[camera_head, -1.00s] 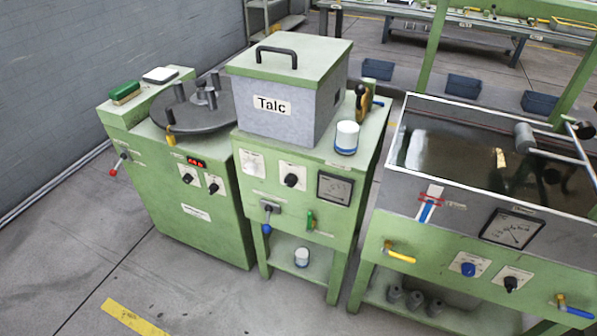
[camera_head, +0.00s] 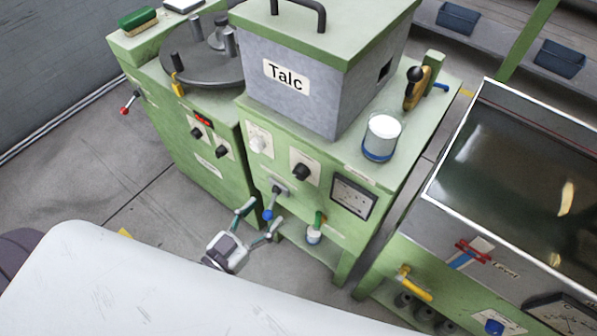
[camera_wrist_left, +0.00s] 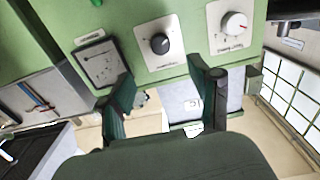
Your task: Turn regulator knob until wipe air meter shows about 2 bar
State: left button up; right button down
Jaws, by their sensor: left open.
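The talc station's green front carries a black knob (camera_head: 301,171), a white knob (camera_head: 257,144) and a dark-framed square meter (camera_head: 352,195). In the left wrist view, the black knob (camera_wrist_left: 159,43) is in the middle, the white knob (camera_wrist_left: 235,23) with a red mark is right, and the meter (camera_wrist_left: 99,62) is left. The panel labels and meter reading are too small to read, so I cannot tell which is the regulator. My left gripper (camera_head: 264,214) is open and empty, below the panel, apart from the knobs. My right gripper is out of view.
A blue-tipped lever (camera_head: 267,214) and a green-handled valve (camera_head: 319,219) stick out below the knobs. A white-and-blue can (camera_head: 382,138) stands beside the talc box (camera_head: 310,85). The water tank (camera_head: 480,215) with a yellow valve handle (camera_head: 415,284) is at right.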

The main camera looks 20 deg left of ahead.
aim_at(298, 176)
pick_arm(q)
jog(key=x, duration=1)
jog(key=shift+w+p, duration=0.1)
jog(key=shift+p, duration=0.25)
jog(key=shift+x, duration=0.75)
jog(key=shift+f, duration=0.1)
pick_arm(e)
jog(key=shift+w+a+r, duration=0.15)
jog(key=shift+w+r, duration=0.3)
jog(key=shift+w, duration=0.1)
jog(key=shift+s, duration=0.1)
pick_arm(q)
jog(key=c, duration=1.1)
jog(key=shift+c, duration=0.2)
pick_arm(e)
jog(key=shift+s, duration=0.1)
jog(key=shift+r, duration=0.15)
